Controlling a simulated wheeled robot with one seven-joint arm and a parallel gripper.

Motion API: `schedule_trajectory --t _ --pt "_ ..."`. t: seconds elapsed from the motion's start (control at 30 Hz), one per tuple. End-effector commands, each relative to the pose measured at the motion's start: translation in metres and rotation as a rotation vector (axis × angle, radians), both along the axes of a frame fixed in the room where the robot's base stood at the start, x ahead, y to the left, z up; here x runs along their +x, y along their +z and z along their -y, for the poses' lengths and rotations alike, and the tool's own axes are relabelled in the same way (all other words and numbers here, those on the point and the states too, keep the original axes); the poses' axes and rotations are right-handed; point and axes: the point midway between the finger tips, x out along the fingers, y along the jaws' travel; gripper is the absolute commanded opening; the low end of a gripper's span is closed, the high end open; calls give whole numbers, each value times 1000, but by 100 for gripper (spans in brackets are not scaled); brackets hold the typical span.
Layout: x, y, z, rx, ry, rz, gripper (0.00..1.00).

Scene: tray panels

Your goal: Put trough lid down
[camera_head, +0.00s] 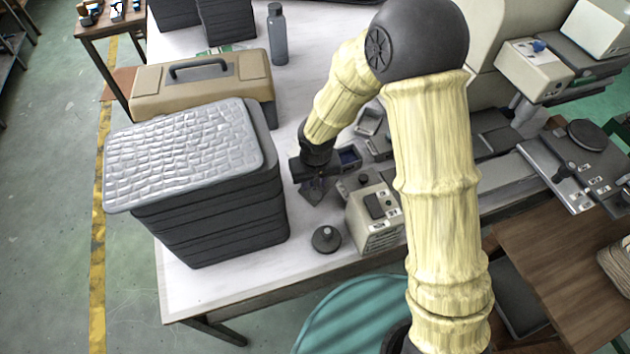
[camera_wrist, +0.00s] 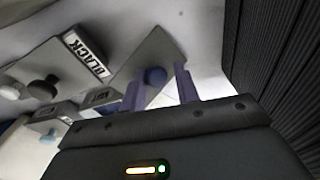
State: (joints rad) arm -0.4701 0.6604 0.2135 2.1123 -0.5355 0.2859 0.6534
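A grey flat panel with a round dark blue knob (camera_wrist: 155,76), likely the trough lid, shows ahead of my gripper in the wrist view. Its plate (camera_wrist: 143,57) looks tilted in that picture. My gripper (camera_wrist: 160,86) has its two fingers apart, with the knob showing in the gap between them; I see no clear grip on it. In the head view my gripper (camera_head: 312,176) points down over the table, just right of the stack of dark trays, and hides part of a small grey panel (camera_head: 312,195) under it.
A tall stack of dark trays (camera_head: 225,215) with a silvery bumpy top (camera_head: 185,150) stands close left of my gripper. A beige control box (camera_head: 375,218) and a round dark knobbed piece (camera_head: 326,239) stand to the front right. A tan toolbox (camera_head: 200,85) is behind.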

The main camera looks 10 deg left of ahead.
Motion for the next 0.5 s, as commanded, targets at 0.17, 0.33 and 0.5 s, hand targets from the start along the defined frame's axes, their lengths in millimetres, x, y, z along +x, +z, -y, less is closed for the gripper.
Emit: schedule_trajectory --t 0.17,0.33,0.5 --pt "-3 -3 12 -23 -16 -18 44" --pt "-4 22 11 -16 -12 -13 44" --pt "-7 59 10 -11 -11 -8 44"
